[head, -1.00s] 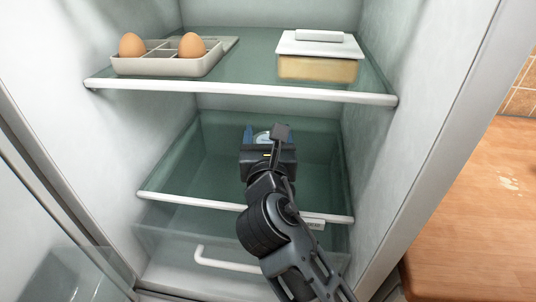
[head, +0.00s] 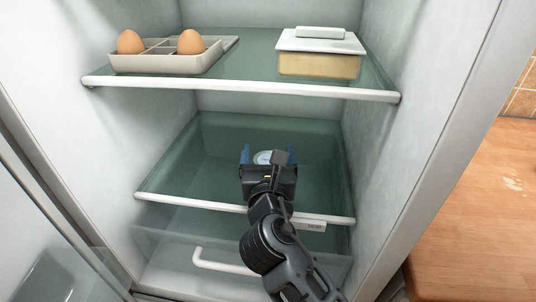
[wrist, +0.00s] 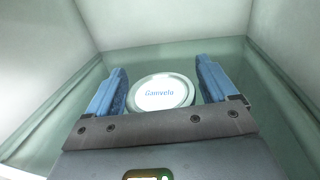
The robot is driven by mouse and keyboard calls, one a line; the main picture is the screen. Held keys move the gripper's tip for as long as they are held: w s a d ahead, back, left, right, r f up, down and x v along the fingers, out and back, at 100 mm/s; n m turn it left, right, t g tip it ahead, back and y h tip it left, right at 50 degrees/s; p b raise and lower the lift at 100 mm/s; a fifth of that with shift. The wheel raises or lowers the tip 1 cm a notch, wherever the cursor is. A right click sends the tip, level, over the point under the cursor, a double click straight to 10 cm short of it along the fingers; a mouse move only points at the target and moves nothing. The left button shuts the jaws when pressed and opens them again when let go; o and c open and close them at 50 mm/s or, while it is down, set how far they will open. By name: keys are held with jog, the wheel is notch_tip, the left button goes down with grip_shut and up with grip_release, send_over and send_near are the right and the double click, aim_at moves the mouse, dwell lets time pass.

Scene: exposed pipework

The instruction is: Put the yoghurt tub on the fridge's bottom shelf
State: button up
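The yoghurt tub (head: 263,157) shows its round white lid in the head view, over the fridge's bottom shelf (head: 180,201). In the wrist view the tub (wrist: 160,92) is upright, with blue lettering on its lid. My gripper (head: 268,156) reaches in over the shelf's front edge. Its blue fingers (wrist: 163,85) stand wide apart on either side of the tub, with a gap visible on the right. The left finger is very close to the lid. The tub's base is hidden behind my gripper, so its contact with the shelf does not show.
The upper shelf (head: 240,88) is above, with an egg tray (head: 165,62) holding two eggs and a lidded container (head: 320,58). A drawer with a white handle (head: 222,262) is below. Side walls flank my arm. The bottom shelf is clear around the tub.

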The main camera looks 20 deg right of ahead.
jog(key=shift+o, duration=0.3)
jog(key=shift+r, duration=0.15)
jog(key=v, duration=1.2)
